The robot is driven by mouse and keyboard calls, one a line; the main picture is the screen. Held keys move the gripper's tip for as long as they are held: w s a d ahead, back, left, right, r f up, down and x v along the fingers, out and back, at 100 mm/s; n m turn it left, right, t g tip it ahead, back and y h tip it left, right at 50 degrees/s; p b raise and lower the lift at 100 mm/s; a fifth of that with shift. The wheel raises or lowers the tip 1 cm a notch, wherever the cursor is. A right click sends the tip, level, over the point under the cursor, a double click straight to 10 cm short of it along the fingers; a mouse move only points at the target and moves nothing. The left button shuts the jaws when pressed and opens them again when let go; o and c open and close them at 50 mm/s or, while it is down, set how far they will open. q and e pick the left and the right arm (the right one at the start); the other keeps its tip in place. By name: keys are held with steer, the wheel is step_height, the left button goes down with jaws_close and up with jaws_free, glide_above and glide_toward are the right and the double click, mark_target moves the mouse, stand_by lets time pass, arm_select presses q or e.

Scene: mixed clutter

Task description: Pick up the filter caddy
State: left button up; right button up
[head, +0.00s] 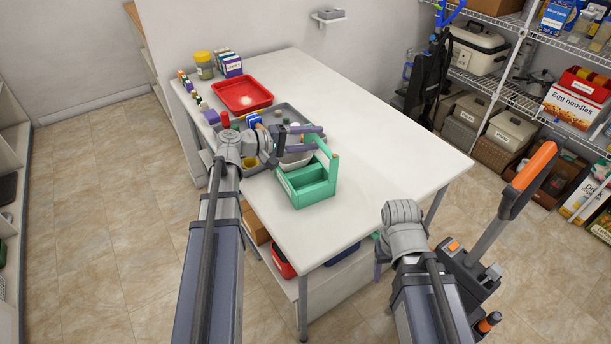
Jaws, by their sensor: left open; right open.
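A green caddy (308,187) with open compartments and an upright handle stands on the white table near its front left edge; I take it to be the filter caddy. My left gripper (319,138) is open, with its purple-grey fingers just behind and above the caddy, close to the handle top. I cannot tell whether the handle lies between the fingers. My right gripper (379,264) hangs low beside the table's front right side, apart from the caddy. It is partly hidden by its own arm, and only a purple finger shows.
The white table (390,150) is clear to the right of the caddy. A grey tray (290,113) with small items lies behind my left gripper, partly covered by it. A red tray (243,92), a jar (204,66) and boxes (229,65) stand farther back. Loaded shelves (515,95) stand right.

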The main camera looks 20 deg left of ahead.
arm_select(q)
steer(key=x, duration=0.4)
steer(key=shift+w+d+f+b, duration=0.1)
steer(key=shift+w+d+b, duration=0.2)
steer(key=shift+b, duration=0.1)
steer(key=shift+c, duration=0.2)
steer(key=shift+w+a, duration=0.2)
steer(key=shift+a, duration=0.15)
steer(key=c, duration=0.6)
jaws_close()
steer(key=shift+s+d, duration=0.15)
steer(key=shift+d, duration=0.1)
